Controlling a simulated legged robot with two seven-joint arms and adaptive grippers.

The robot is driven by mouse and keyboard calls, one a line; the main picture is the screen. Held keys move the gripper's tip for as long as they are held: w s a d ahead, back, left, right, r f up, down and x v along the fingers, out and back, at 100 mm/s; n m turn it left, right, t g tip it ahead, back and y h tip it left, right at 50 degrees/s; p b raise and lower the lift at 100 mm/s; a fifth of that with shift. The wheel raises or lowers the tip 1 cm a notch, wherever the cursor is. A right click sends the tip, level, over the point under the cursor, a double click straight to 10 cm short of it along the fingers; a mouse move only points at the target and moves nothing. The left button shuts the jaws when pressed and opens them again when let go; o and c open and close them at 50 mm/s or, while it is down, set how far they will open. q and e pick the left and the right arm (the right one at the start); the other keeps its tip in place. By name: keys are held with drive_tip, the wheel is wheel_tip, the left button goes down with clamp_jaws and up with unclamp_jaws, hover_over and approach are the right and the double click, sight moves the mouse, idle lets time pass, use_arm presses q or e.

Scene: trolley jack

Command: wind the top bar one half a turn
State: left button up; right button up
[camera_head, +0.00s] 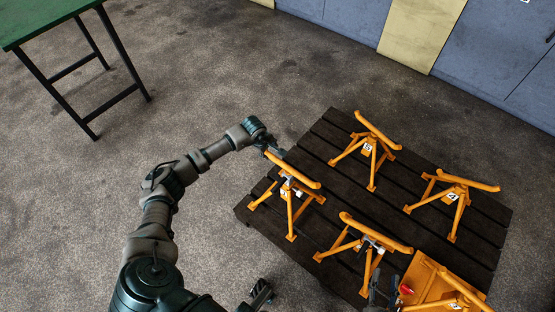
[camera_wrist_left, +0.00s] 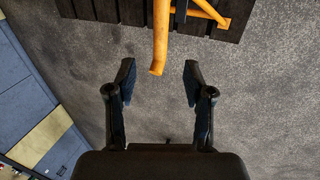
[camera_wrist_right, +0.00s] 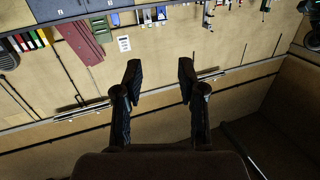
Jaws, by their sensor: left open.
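Several orange stands with sloping top bars stand on a dark slatted pallet (camera_head: 330,140). The leftmost stand's top bar (camera_head: 303,178) has its upper left end by my left gripper (camera_head: 276,153). I cannot read a number on this stand. In the left wrist view, the end of the orange bar (camera_wrist_left: 160,45) hangs between the open fingers of my left gripper (camera_wrist_left: 158,75), with a gap on each side. My right gripper (camera_wrist_right: 158,75) is open and empty in its wrist view.
Other stands are at the back (camera_head: 368,148), right (camera_head: 453,190) and front (camera_head: 370,238) of the pallet. An orange plate (camera_head: 425,280) with a red part lies at the front right. A green table (camera_head: 45,15) stands far left. The floor between is clear.

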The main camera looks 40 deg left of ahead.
use_arm(q)
drive_tip(key=b, duration=0.3)
approach(276, 159)
drive_tip(key=x, duration=0.5)
drive_tip(key=shift+s+a+f, duration=0.1)
drive_tip(key=shift+s+a, duration=0.15)
drive_tip(key=shift+a, duration=0.1)
drive_tip(key=f, duration=0.1)
drive_tip(key=w+d+f+b, duration=0.1)
drive_tip(key=w+f, duration=0.1)
drive_tip(key=f, duration=0.1)
drive_tip(key=shift+d+f+b, duration=0.1)
drive_tip(key=shift+d+b, duration=0.05)
drive_tip(key=shift+b, duration=0.15)
drive_tip(key=shift+a+f, duration=0.3)
drive_tip(key=shift+a, duration=0.1)
drive_tip(key=shift+d, duration=0.1)
drive_tip(key=c, duration=0.5)
drive_tip(key=shift+d, duration=0.2)
clamp_jaws()
use_arm(e)
drive_tip(key=s+r+m+t+y, duration=0.1)
drive_tip(key=s+r+t, duration=0.3)
drive_tip(key=r+t, duration=0.6)
drive_tip(key=shift+a, duration=0.2)
